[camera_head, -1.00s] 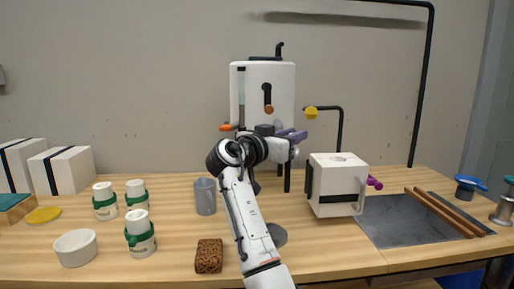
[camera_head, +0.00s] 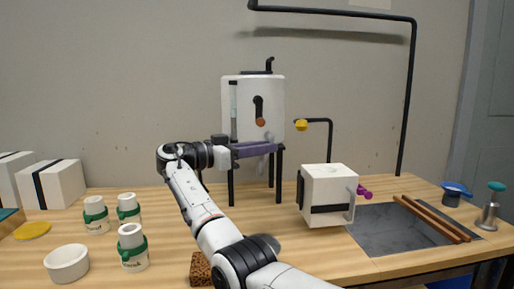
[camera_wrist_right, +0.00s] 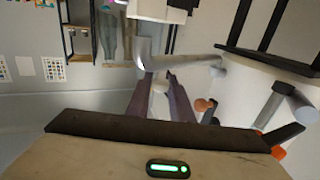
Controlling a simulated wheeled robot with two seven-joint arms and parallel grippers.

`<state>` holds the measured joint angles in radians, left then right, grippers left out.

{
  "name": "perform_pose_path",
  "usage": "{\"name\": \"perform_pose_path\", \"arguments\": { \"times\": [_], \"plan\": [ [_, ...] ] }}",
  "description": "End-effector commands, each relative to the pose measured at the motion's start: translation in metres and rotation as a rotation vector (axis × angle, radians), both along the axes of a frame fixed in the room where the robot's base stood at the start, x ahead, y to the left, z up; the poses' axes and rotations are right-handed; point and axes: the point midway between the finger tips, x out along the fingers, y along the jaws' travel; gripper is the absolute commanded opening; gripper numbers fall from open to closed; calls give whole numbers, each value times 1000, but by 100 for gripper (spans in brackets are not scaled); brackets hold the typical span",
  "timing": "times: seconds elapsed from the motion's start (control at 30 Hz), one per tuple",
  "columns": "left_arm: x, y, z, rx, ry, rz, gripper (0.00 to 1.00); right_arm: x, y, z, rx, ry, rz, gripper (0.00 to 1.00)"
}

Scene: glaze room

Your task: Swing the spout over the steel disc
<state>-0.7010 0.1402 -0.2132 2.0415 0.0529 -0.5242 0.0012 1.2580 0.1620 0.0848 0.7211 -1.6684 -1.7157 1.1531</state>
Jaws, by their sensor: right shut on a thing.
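The pale grey spout (camera_wrist_right: 195,66) shows in the right wrist view as a tube running to a white body. My right gripper (camera_wrist_right: 157,88) has its purple fingers shut on the spout's outer part. In the head view the right gripper (camera_head: 268,149) is in front of the white tank (camera_head: 242,105), below its dark lever, and hides much of the spout. The steel disc (camera_head: 276,240) lies on the table below; only a grey sliver shows behind my right arm. My left gripper is not in view.
A white box (camera_head: 325,185) with a handle and a dark slab (camera_head: 375,232) with two wooden sticks (camera_head: 432,219) are to the right. Several green-banded jars (camera_head: 132,247) and a white bowl (camera_head: 67,263) are at left. A brown sponge (camera_head: 200,268) is partly behind my arm.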

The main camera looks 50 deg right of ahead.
Motion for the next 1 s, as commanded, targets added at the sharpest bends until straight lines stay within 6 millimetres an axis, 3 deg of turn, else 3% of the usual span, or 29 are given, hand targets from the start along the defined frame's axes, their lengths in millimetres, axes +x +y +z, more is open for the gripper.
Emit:
{"name": "perform_pose_path", "arguments": {
  "times": [0.3,0.33,0.43,0.77,1.0],
  "plan": [
    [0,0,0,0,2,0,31,1,0,2,-3,-2,5,0],
    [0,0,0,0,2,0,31,1,0,2,-3,-2,6,23],
    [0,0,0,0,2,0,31,1,0,2,-2,-2,5,37],
    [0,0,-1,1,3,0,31,2,3,1,-1,-1,5,37],
    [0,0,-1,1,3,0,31,16,38,2,-1,0,9,37]
  ]
}}
